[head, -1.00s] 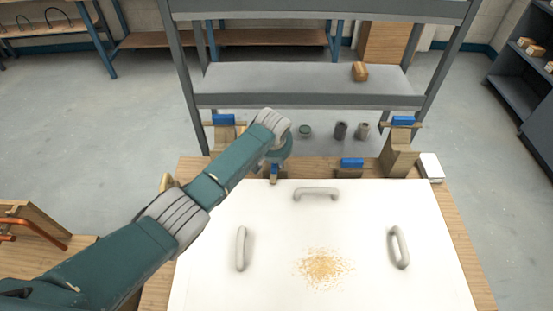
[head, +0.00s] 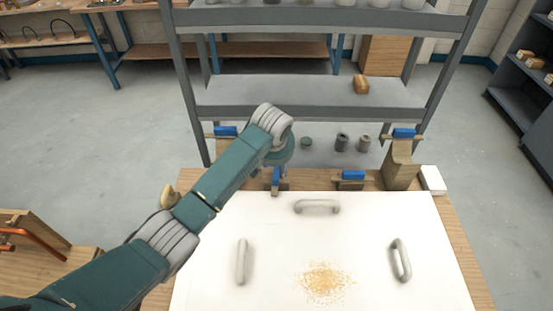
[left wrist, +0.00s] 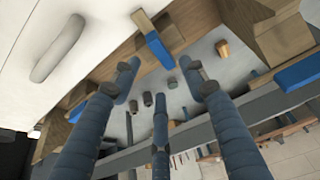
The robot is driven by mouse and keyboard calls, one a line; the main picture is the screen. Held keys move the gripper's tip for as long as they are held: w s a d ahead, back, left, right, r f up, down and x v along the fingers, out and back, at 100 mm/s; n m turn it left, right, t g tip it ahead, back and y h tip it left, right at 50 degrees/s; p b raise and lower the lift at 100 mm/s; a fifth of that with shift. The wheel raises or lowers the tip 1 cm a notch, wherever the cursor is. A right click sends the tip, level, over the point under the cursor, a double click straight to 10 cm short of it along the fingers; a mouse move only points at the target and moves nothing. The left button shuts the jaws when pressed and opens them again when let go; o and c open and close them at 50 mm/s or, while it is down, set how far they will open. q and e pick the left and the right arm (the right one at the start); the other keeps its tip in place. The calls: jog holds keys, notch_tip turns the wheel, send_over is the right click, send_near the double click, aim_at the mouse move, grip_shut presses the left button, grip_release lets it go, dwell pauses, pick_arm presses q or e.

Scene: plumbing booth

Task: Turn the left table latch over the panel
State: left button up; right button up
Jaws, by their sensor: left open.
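The left table latch (head: 276,180) is at the back edge of the white panel (head: 210,240). Its blue grip and brown bar run front to back, and the bar's near end appears to lie over the panel edge. In the left wrist view the latch (left wrist: 160,48) is just beyond the fingertips, with no contact visible. My left gripper (left wrist: 160,80) is open and empty. In the head view the left gripper (head: 279,156) is above and behind the latch, its fingers largely hidden by my wrist. My right gripper is not in view.
Another latch (head: 352,178) lies sideways along the back edge. Tall wooden clamp-like blocks with blue tops stand at the back right (head: 402,165) and back left (head: 226,131). A grey shelf rack (head: 300,92) is behind the table. Handles (head: 316,207) rise from the panel.

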pick_arm(q)
jog(key=shift+v, duration=2.15)
jog(key=shift+f, duration=0.1)
